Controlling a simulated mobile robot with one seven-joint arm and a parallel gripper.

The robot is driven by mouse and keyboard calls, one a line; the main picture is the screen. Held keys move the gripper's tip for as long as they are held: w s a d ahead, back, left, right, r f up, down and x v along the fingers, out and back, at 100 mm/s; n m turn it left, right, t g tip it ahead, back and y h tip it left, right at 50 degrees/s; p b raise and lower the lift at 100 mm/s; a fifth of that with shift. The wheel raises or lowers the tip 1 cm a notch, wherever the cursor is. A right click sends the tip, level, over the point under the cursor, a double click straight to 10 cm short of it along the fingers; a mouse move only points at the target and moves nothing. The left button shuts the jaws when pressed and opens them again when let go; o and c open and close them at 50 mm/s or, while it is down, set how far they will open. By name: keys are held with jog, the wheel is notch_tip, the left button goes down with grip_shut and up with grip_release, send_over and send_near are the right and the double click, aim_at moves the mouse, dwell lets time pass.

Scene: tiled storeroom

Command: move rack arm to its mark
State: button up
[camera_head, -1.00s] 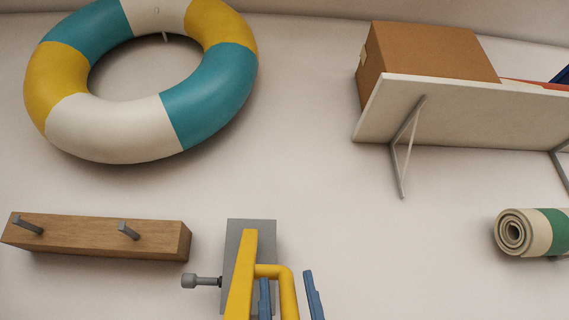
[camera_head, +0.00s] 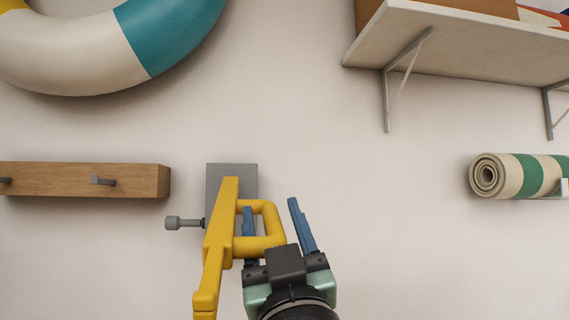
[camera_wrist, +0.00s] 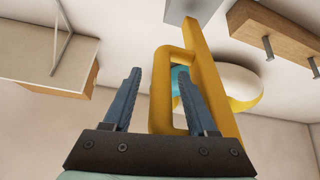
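The rack arm (camera_head: 217,250) is a yellow bar with a looped handle on its right side. It stands in front of a grey wall plate (camera_head: 216,180) with a grey knob (camera_head: 173,223) at its left. My gripper (camera_head: 270,205) has two blue fingers spread apart, one on each side of the handle's outer bar. One finger shows in the loop's opening, the other outside it. The wrist view also shows the handle (camera_wrist: 160,95) between the fingers of my gripper (camera_wrist: 158,75). A gap shows beside each finger. I cannot make out a mark.
A wooden peg rail (camera_head: 85,180) is on the wall to the left, below a striped ring buoy (camera_head: 95,55). A bracketed shelf (camera_head: 465,40) juts out at the upper right, with a rolled striped mat (camera_head: 525,176) below it. The wall between is bare.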

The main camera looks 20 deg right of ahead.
aim_at(283, 238)
jog(key=shift+s+a+r+g+p, duration=0.1)
jog(key=shift+r+g+p, duration=0.35)
jog(key=shift+r+p, duration=0.8)
jog(key=shift+s+d+r+g+p, duration=0.15)
jog(key=shift+r+g+p, duration=0.3)
jog(key=shift+p, duration=1.55)
jog(key=shift+s+a+r+g+p, duration=0.15)
jog(key=shift+r+g+p, duration=0.25)
jog(key=shift+r+p, duration=0.9)
jog(key=s+f+b, duration=0.1)
jog(key=s+f, duration=0.1)
jog(key=s+a+f+b, duration=0.1)
jog(key=s+f+b, duration=0.1)
jog(key=s, duration=0.1)
jog(key=shift+s+a+f+b, duration=0.15)
jog(key=shift+s+b, duration=0.2)
jog(key=shift+s, duration=0.2)
